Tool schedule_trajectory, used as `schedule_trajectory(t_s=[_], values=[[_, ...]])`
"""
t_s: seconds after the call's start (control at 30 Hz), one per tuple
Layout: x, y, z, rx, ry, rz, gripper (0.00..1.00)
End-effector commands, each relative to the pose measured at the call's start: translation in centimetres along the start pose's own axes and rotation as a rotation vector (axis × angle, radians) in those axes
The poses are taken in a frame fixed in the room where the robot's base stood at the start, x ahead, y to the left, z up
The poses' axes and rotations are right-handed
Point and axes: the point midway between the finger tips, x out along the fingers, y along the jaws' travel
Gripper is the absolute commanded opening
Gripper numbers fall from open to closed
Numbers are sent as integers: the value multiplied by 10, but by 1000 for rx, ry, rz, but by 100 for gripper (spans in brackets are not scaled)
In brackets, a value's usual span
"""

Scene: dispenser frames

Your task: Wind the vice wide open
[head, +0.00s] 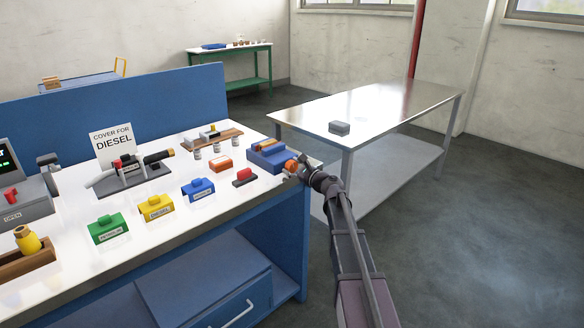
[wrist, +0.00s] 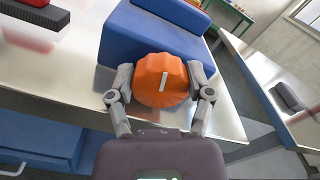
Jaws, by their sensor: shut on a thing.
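The vice is a blue block (head: 268,161) at the right end of the white bench top, with an orange knob on its near right side. In the wrist view the vice's blue body (wrist: 155,35) fills the top middle. The orange ribbed knob (wrist: 160,80) has a pale pointer mark on its face, running nearly up and down with a slight tilt. My gripper (wrist: 160,92) is shut on the knob, one finger on each side. In the head view my gripper (head: 304,170) reaches the knob from the right. The gap between the vice jaws cannot be made out.
Green (head: 108,229), yellow (head: 155,207) and blue (head: 198,188) labelled covers stand on the bench, with a small red-and-black block (head: 244,177) near the vice. A steel table (head: 390,100) with a grey block (head: 339,128) stands behind. Open floor lies to the right.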

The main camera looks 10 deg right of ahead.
Motion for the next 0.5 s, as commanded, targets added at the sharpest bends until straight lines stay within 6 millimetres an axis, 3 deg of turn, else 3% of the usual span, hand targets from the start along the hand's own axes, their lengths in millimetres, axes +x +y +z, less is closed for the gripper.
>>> schedule_trajectory(t_s=[0.47, 0.5], values=[[2, -1, 0, -23, -1, -1, 19], [2, -1, 0, -23, -1, -1, 79]])
